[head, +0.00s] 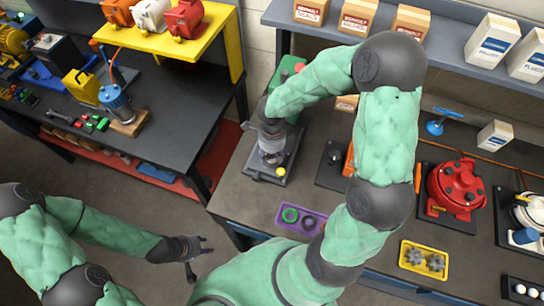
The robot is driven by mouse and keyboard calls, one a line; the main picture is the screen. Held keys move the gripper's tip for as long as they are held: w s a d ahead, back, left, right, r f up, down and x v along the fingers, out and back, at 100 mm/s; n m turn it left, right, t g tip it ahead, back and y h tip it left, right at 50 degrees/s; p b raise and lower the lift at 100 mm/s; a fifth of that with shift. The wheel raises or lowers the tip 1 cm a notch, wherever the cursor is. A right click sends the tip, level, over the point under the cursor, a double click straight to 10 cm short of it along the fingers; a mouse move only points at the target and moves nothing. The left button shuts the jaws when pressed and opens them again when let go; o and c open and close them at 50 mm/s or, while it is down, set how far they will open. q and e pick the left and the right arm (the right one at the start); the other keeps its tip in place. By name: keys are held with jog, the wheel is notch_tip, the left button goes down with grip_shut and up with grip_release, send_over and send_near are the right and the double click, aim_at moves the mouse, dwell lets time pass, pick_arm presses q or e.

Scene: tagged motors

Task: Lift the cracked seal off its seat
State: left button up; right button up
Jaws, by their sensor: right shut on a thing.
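My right gripper (271,148) points down over a small grey motor unit (262,173) on the left part of the grey bench. It is shut at the top of this unit. The cracked seal is too small and too covered by the fingers to make out clearly, and I cannot tell whether it is clear of its seat. A purple tray (282,223) near the bench's front edge holds a green ring (290,215) and a dark ring (309,222). My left gripper (197,257) is open and empty over the floor, apart from both benches.
A red motor (456,188) and a yellow tray (410,265) with gears stand to the right. A dark plate (332,172) with an orange part is right of the grey unit. Boxes line the shelf (440,55) above. A second dark bench (180,115) is at left.

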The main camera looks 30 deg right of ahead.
jog(key=shift+r, duration=0.1)
jog(key=shift+r, duration=0.6)
jog(key=s+a+r+p, duration=0.1)
jog(key=s+a+r, duration=0.3)
jog(key=r, duration=0.3)
jog(key=s+a+r+p, duration=0.1)
jog(key=s+a+r, duration=0.4)
jog(key=s+r, duration=0.1)
jog(key=shift+s+r+p, duration=0.3)
jog(key=shift+s+r, duration=0.05)
jog(key=shift+r, duration=0.5)
